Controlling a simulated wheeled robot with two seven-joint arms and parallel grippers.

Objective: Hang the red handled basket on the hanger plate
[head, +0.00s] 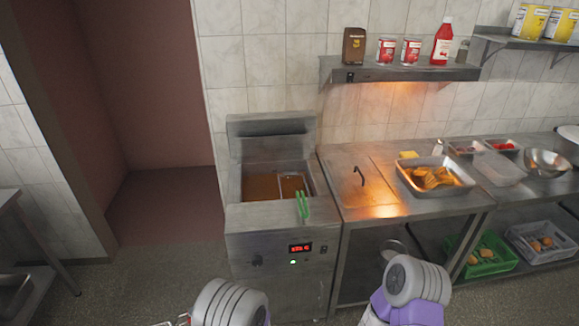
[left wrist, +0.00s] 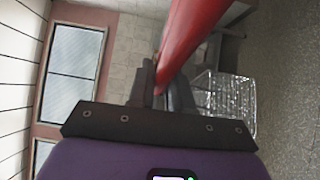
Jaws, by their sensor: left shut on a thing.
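My left gripper (left wrist: 160,88) is shut on the red handle (left wrist: 195,42) of the basket in the left wrist view. The wire basket (left wrist: 228,102) hangs in the air at the right of that view, partly hidden behind the handle. In the head view only a small bit of red shows at the bottom edge, beside my left arm. The fryer (head: 270,215) stands ahead with an upright metal back plate (head: 270,128); I cannot tell whether this is the hanger plate. My right arm shows at the bottom right of the head view, but its gripper is not visible.
A green-handled basket (head: 303,206) sits in the fryer's oil. A wall shelf (head: 400,72) carries cans and bottles. The floor left of the fryer is clear.

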